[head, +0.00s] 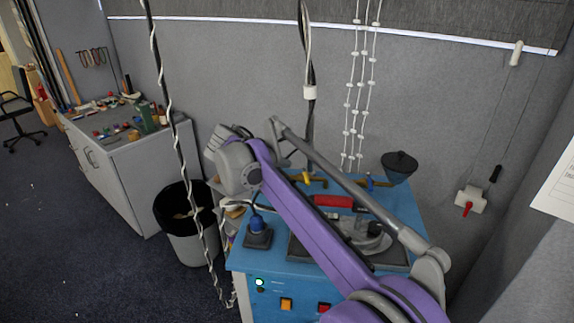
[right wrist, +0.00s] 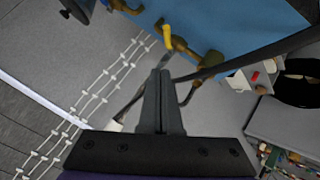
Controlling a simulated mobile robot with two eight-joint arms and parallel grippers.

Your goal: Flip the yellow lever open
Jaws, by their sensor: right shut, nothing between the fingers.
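The yellow lever (head: 307,178) is on a brass fitting at the back edge of the blue bench (head: 240,262), left of the red handle. In the right wrist view the yellow lever (right wrist: 167,38) stands out from the brass fitting (right wrist: 182,47), just beyond my fingertips. My right gripper (right wrist: 161,76) is shut and empty, its fingers pointing at the lever with a small gap visible. In the head view my purple right arm crosses the bench, and its fingertips cannot be made out. My left gripper is not in view.
A dark funnel (head: 399,165) stands at the bench's back right. A blue-knobbed device (head: 257,233) sits at its left, with lit buttons on the front. A cable (head: 309,93) and beaded white cords (head: 358,100) hang behind. A bin (head: 186,236) stands left.

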